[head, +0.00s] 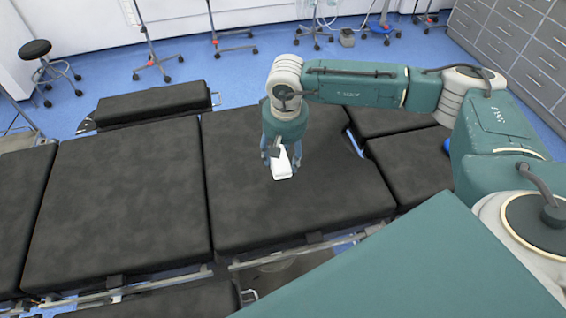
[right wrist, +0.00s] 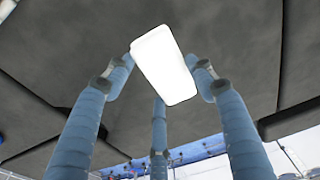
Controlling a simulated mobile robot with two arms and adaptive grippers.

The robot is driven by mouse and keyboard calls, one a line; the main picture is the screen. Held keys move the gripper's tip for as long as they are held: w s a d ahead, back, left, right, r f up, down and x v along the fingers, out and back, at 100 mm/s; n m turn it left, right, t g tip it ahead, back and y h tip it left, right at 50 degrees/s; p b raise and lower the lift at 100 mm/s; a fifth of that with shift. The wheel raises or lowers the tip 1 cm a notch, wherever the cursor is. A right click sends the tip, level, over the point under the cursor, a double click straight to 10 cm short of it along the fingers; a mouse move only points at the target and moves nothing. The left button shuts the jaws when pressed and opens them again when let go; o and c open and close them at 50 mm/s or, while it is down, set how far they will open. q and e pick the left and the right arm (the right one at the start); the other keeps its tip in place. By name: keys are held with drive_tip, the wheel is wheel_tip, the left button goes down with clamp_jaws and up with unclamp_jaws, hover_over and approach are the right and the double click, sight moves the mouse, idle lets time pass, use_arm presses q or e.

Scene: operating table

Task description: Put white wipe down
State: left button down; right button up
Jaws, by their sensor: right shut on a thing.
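The white wipe (head: 282,164) is a small white block in the head view, held at the tips of my right gripper (head: 280,152). In the right wrist view the wipe (right wrist: 163,65) is bright white and tilted, with the blue fingers of my right gripper (right wrist: 160,85) around it. The right gripper is shut on the wipe. It points down over the black padded operating table (head: 310,210). I cannot tell whether the wipe touches the pad or hangs just above it. My left gripper is in neither view.
The pads around the wipe are bare, including the large left pad (head: 120,205). Gaps separate the pad sections. A metal rail (head: 300,248) runs along the near edge. A black stool (head: 38,55) and grey drawers (head: 520,40) stand farther off.

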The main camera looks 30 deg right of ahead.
sight(283, 169)
drive_tip(key=shift+s+a+f, duration=0.1)
drive_tip(key=shift+f, duration=0.6)
wheel_tip(283, 169, down, 4)
drive_tip(key=shift+f+p, duration=0.15)
drive_tip(key=shift+p, duration=0.55)
drive_tip(key=shift+f, duration=0.1)
drive_tip(key=shift+f+b, duration=0.15)
drive_tip(key=shift+b, duration=0.2)
drive_tip(key=o, duration=0.9)
